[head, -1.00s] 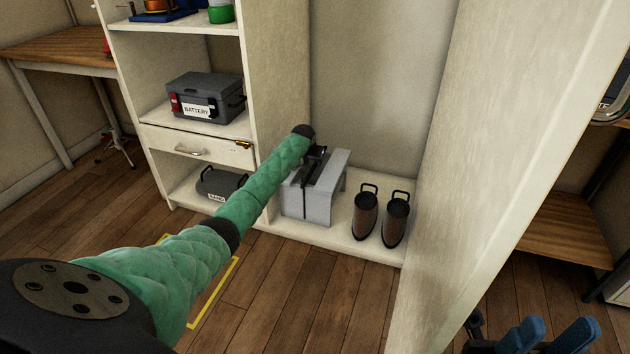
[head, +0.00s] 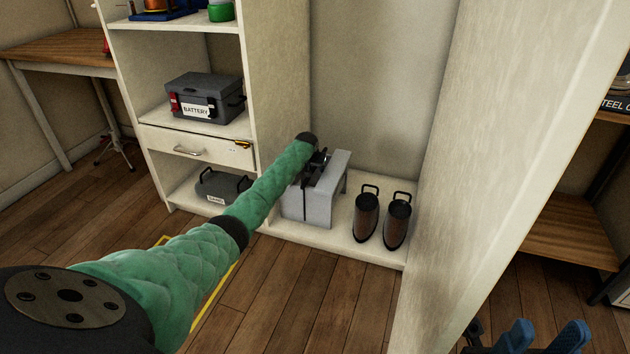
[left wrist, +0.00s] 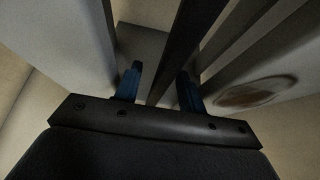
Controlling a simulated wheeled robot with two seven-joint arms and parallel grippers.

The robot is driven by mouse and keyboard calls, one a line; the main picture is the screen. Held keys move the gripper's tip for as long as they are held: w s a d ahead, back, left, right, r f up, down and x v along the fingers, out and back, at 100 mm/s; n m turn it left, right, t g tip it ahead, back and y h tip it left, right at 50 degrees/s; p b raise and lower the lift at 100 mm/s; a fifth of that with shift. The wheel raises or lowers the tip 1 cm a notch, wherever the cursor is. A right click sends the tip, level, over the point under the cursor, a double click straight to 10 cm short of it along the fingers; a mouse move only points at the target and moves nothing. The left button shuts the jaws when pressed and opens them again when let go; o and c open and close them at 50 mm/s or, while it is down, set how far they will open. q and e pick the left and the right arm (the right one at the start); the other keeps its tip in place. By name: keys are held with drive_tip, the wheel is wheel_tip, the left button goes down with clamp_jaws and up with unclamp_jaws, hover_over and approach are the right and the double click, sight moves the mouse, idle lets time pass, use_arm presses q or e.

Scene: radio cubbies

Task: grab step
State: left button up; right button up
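The step is a grey step stool (head: 312,205) standing on the low white shelf floor, with a dark strip or handle across its top. My left gripper (head: 318,162) is at the top of the stool, partly hidden by its own wrist. In the left wrist view, its two blue fingers (left wrist: 159,88) are apart, with a dark bar (left wrist: 178,65) running between them. A gap shows beside the left finger; contact on the right side is unclear. My right gripper (head: 545,338) is at the bottom right, open and empty, away from the stool.
Two dark boots (head: 382,218) stand right of the stool. A white upright panel (head: 480,180) separates this bay from the right side.

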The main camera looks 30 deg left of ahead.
use_arm(q)
drive_tip(key=shift+f, duration=0.15)
idle(0.5)
clamp_jaws()
idle(1.2)
